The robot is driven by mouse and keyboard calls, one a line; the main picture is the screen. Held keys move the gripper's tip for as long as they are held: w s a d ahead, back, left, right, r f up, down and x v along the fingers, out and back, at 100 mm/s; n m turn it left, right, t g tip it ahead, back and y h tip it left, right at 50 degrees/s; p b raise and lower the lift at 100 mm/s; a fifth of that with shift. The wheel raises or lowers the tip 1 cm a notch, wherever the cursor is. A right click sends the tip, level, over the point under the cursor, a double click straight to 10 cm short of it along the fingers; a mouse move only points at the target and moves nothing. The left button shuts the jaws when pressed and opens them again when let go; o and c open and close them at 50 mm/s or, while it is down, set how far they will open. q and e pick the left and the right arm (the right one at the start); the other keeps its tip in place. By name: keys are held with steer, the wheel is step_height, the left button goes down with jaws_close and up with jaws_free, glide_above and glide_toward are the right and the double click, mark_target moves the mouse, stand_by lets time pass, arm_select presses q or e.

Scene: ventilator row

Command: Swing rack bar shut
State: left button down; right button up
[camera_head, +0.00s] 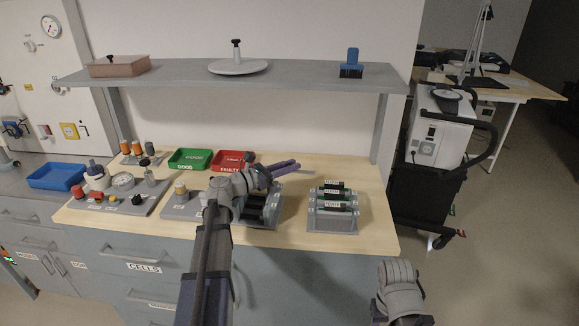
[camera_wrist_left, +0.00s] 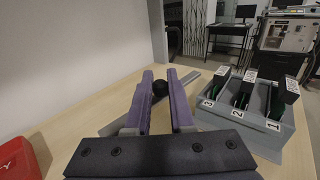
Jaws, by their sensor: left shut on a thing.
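My left gripper (camera_head: 286,168) reaches over the back of the left rack (camera_head: 262,207), which has dark slots and is partly hidden by my arm. In the left wrist view the purple fingers (camera_wrist_left: 160,88) are shut on a small black round knob (camera_wrist_left: 160,87). A thin grey bar (camera_wrist_left: 192,77) shows beside and beyond the fingertips; how it joins the knob and the rack is hidden. The right rack (camera_head: 335,222) holds green cards with dark labelled tops. My right arm shows at the lower right, with its fingertips out of view.
Behind the left rack are a green tray (camera_head: 188,160) and a red tray (camera_head: 232,168). A board with knobs and a gauge (camera_head: 123,181) lies to the left. A shelf (camera_head: 300,74) spans above. Bare wood (camera_head: 372,215) lies right of the right rack.

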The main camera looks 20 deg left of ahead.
arm_select(q)
steer(key=shift+s+a+m+g+h, duration=0.1)
steer(key=shift+s+m+g+h, duration=0.05)
steer(key=shift+m+g+h, duration=0.4)
steer(key=shift+s+m+g+h, duration=0.75)
steer(key=shift+m+g+h, duration=0.2)
steer(key=shift+g+h, duration=0.15)
steer(key=c, duration=0.8)
jaws_free()
steer(key=shift+o, duration=0.2)
steer(key=v, duration=0.7)
steer(key=shift+s+a, duration=0.25)
